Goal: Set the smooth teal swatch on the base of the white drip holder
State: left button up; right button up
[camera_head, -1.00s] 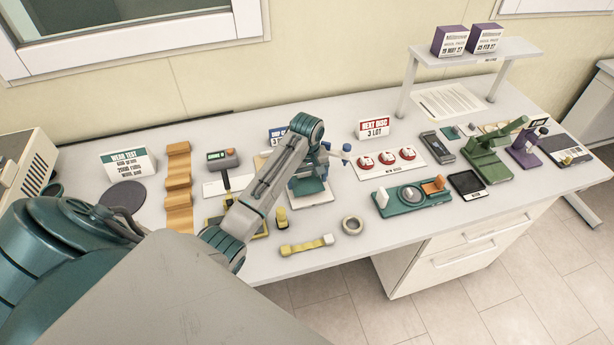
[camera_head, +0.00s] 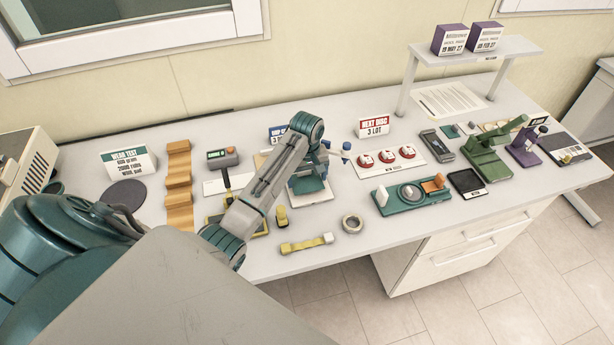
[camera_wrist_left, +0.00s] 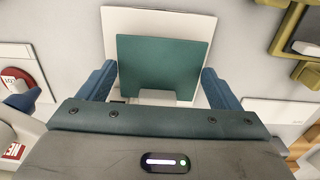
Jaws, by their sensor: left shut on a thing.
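The teal swatch (camera_head: 309,186) is a flat, plain square between the fingers of my left gripper (camera_head: 306,171). In the left wrist view the swatch (camera_wrist_left: 165,52) spans between the two blue fingers (camera_wrist_left: 158,82). The white base (camera_wrist_left: 112,22) of the drip holder lies behind it, showing at the top and left edges. In the head view a strip of the white base (camera_head: 312,201) shows along the swatch's near edge. My left gripper is shut on the swatch. I cannot tell whether the swatch touches the base. My forearm hides part of the holder. My right gripper is not in view.
A blue-tipped part (camera_head: 346,147) stands just right of the gripper. A card with red-and-white discs (camera_head: 388,160) and a green tray (camera_head: 412,196) lie farther right. A yellow-framed tool (camera_wrist_left: 298,40) is nearby.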

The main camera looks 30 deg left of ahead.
pick_arm(q)
jog(key=shift+f, duration=1.05)
